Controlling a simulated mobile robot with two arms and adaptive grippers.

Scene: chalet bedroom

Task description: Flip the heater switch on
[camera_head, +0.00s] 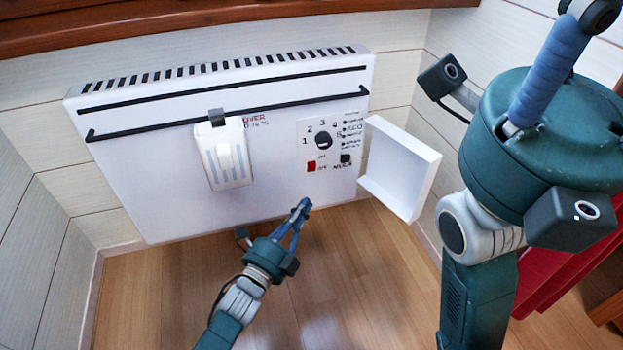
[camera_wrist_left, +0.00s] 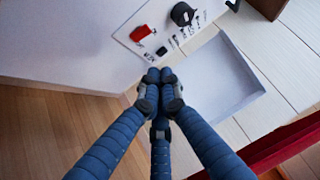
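The white heater (camera_head: 230,115) is fixed low on the wall. Its control panel (camera_head: 302,128) carries a black dial (camera_head: 323,140), a red rocker switch (camera_head: 311,167) and a small black switch (camera_head: 345,158). The red switch also shows in the left wrist view (camera_wrist_left: 142,33). My left gripper (camera_head: 304,202) is shut and empty, its fingertips together just below the panel, apart from the red switch in the picture. In the wrist view the fingertips (camera_wrist_left: 158,76) point toward the panel. My right gripper (camera_head: 550,75) is partly visible close to the camera; its fingertips are cut off.
A white box-like cover (camera_head: 400,170) stands open right of the panel, close to my left gripper. A white device (camera_head: 223,155) hangs on the heater's front. A wooden ledge (camera_head: 200,22) runs above. Wood floor below is clear; something red (camera_head: 575,245) is at right.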

